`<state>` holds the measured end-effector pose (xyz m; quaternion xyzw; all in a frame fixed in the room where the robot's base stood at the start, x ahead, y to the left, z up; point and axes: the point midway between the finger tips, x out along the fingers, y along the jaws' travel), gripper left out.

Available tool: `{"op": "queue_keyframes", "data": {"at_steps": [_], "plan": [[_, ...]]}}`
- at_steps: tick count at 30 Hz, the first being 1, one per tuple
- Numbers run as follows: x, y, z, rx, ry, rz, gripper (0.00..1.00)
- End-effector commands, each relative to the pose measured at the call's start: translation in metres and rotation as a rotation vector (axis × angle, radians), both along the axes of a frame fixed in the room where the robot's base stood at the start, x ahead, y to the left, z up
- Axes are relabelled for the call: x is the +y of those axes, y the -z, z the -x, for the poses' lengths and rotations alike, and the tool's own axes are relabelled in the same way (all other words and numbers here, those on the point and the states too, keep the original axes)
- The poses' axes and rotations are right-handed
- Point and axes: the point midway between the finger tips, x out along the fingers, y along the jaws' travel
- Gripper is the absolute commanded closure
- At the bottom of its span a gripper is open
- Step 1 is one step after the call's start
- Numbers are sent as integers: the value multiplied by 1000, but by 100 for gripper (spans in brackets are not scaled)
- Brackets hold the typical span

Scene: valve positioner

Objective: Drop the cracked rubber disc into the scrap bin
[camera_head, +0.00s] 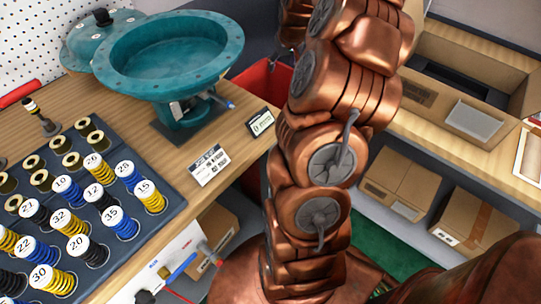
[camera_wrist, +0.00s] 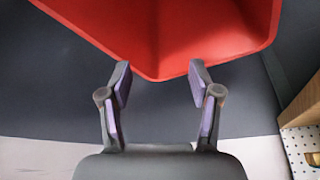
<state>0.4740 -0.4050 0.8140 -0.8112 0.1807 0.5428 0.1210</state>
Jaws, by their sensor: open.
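The red scrap bin (camera_wrist: 170,35) fills the top of the wrist view, its inner walls and near corner showing. In the head view a part of the red bin (camera_head: 262,88) shows behind my arm, beside the wooden bench. My gripper (camera_wrist: 160,85) is open, with its two fingers apart and nothing between them, at the bin's near corner. The cracked rubber disc is not seen in either view, and the visible part of the bin's inside looks empty.
The bench (camera_head: 150,130) carries a teal valve housing (camera_head: 172,55), a dark tray (camera_head: 135,222) of numbered springs and brass rings, and small label cards (camera_head: 208,165). At the right, a shelf (camera_head: 480,70) holds cardboard boxes (camera_head: 400,183). Dark floor surrounds the bin in the wrist view.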

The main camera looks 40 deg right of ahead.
Motion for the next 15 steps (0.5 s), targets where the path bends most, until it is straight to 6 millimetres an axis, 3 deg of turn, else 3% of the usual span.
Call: {"op": "queue_keyframes", "data": {"at_steps": [9, 15], "plan": [[9, -57, 20, -6, 2, 4, 37], [14, -82, 30, -3, 1, 2, 37]]}}
